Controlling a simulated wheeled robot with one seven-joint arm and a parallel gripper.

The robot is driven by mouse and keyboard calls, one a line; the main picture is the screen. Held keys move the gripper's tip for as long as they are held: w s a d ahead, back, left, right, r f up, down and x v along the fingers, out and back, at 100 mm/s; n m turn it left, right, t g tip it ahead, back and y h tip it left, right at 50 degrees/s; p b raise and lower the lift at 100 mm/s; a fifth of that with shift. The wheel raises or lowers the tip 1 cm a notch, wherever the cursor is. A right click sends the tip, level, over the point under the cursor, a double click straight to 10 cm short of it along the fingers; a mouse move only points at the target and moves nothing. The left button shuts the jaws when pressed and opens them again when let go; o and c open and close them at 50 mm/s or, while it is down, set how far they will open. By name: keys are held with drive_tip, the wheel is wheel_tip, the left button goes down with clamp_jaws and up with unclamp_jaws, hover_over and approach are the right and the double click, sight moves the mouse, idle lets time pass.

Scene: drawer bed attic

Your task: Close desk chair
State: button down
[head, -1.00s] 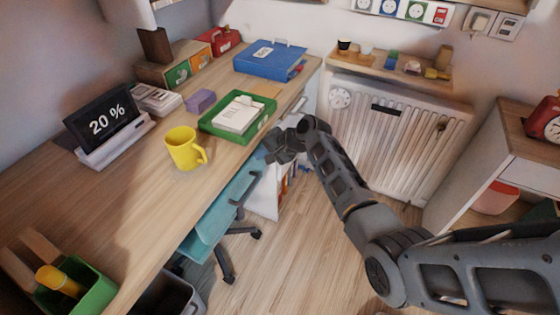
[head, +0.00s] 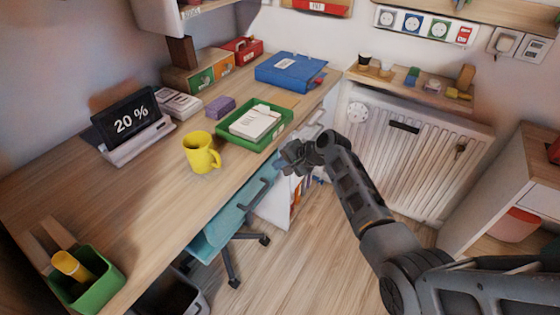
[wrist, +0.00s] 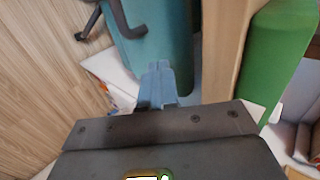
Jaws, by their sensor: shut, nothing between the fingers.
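The desk chair (head: 228,222) is teal with a dark base and armrest, and it is mostly tucked under the long wooden desk (head: 150,205). Its backrest stands along the desk's front edge, and part of the seat is hidden under the desktop. My gripper (head: 287,163) is at the desk's edge near the far end of the chair. In the wrist view my gripper's fingers (wrist: 158,84) are together and empty, close to the teal chair back (wrist: 160,45). I cannot tell whether they touch it.
On the desk are a yellow mug (head: 201,152), a green tray (head: 254,126) near the edge, a blue binder (head: 290,72) and a tablet (head: 130,122). A radiator (head: 410,150) stands at the back. The wood floor (head: 310,250) right of the chair is clear.

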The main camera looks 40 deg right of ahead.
drive_tip(key=p+v, duration=0.1)
drive_tip(key=v, duration=1)
drive_tip(key=shift+s+d+f, duration=0.2)
drive_tip(key=shift+s+f, duration=0.15)
drive_tip(key=shift+f, duration=0.05)
drive_tip(key=shift+f, duration=0.1)
